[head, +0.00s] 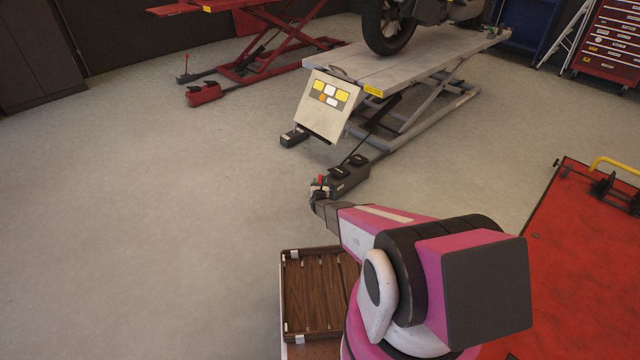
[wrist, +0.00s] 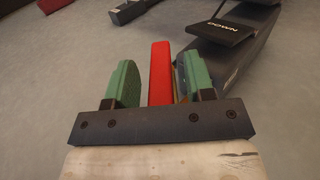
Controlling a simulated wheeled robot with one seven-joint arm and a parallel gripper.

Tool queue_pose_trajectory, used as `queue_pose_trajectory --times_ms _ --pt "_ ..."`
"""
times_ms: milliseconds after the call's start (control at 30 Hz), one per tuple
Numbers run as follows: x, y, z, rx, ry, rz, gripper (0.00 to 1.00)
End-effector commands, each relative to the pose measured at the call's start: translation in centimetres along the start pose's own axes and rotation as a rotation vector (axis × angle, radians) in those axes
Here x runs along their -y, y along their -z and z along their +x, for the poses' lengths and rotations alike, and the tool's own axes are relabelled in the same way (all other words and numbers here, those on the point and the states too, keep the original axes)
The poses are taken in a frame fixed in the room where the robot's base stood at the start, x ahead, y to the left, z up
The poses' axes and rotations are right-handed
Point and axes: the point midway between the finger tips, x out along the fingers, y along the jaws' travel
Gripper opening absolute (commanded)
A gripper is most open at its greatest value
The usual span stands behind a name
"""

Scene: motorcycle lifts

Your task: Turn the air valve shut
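The air valve's red handle (wrist: 160,72) stands between my gripper's two green fingers in the wrist view. My gripper (wrist: 162,84) is open. A gap shows between the handle and the left finger; the right finger is closer to the handle. I cannot tell whether it touches. In the head view the red handle (head: 320,181) shows small at the end of my gripper (head: 318,196), beside the black foot pedal unit (head: 349,176). The pedal unit (wrist: 245,55) fills the upper right of the wrist view. The valve's body is mostly hidden by my gripper.
The grey motorcycle lift (head: 400,66) stands behind the pedal unit, with a control panel (head: 324,104) at its front and a motorcycle (head: 389,22) on top. A red lift (head: 270,50) is farther back. A red platform (head: 570,270) lies right. The floor at left is clear.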

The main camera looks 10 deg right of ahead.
Motion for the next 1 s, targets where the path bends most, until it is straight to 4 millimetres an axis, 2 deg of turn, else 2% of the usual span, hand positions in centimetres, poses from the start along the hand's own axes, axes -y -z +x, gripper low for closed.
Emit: queue_pose_trajectory --times_ms 167,367,800,1000 --pt "0.0 -0.8 -0.1 0.000 0.000 0.000 0.49" --pt "0.1 -4.2 -0.2 0.002 0.000 0.000 0.49" --pt "-5.9 -8.9 -5.5 0.000 -0.003 0.000 0.49" --pt "-7.8 -10.4 -7.1 0.000 -0.001 0.000 0.49"
